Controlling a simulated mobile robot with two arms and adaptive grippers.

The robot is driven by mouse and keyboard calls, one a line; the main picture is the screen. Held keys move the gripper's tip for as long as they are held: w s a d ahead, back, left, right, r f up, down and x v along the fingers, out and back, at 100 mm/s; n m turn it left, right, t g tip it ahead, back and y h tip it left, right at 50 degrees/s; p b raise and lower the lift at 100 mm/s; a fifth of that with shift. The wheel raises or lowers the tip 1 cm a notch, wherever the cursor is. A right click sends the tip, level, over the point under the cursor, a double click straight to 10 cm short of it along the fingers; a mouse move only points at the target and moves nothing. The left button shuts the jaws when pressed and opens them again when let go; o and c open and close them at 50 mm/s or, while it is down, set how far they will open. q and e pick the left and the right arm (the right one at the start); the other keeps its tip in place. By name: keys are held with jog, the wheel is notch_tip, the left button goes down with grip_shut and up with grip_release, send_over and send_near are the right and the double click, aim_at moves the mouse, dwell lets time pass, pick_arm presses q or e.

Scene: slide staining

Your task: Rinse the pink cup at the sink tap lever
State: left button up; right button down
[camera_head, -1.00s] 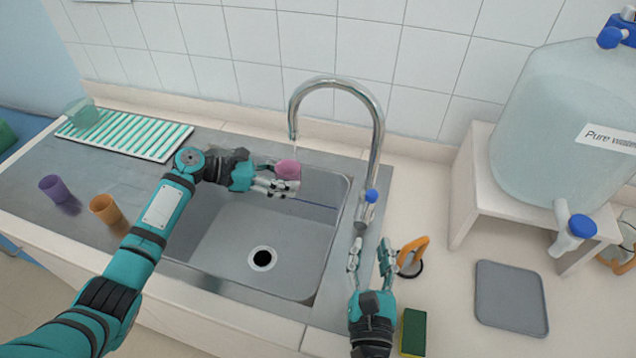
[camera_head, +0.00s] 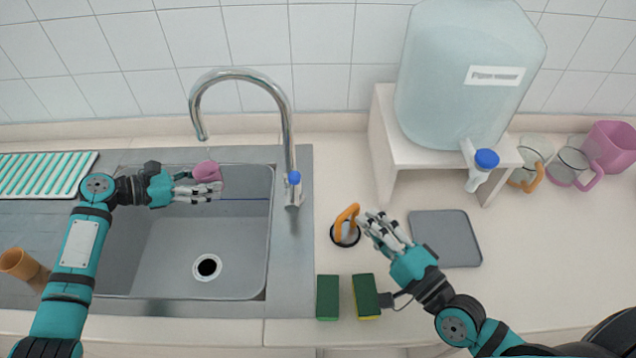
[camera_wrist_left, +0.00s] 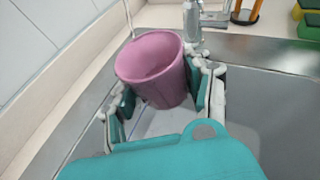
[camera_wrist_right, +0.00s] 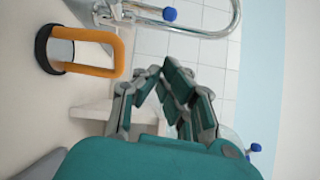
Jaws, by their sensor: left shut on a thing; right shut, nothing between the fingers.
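My right gripper (camera_head: 378,222) is shut and empty, right of the lever and beside an orange-handled object (camera_head: 347,220).
Green sponges (camera_head: 327,297) lie at the front. A grey mat (camera_head: 445,240) lies right of my right gripper. A water jug (camera_head: 462,75) stands on a white stand (camera_head: 398,150). Mugs (camera_head: 568,168) stand at the far right. An orange cup (camera_head: 20,264) stands left of the sink.

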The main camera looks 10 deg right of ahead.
aim_at(293, 191)
jog(key=s+a+x, duration=0.1)
jog(key=a+x, duration=0.1)
jog(key=x, duration=1)
jog(key=shift+w+a+n, duration=0.25)
jog(key=shift+a+n, duration=0.05)
jog(key=shift+a, duration=0.1)
pick_arm(q)
jog(key=shift+d+r, duration=0.1)
jog(key=shift+d, duration=0.05)
pick_arm(e)
jog(key=shift+w+a+r, duration=0.1)
jog(key=shift+a+r, duration=0.1)
jog(key=shift+a, duration=0.3)
jog(key=shift+w+a+r, duration=0.1)
jog(key=shift+a+r, duration=0.05)
jog(key=shift+a, duration=0.3)
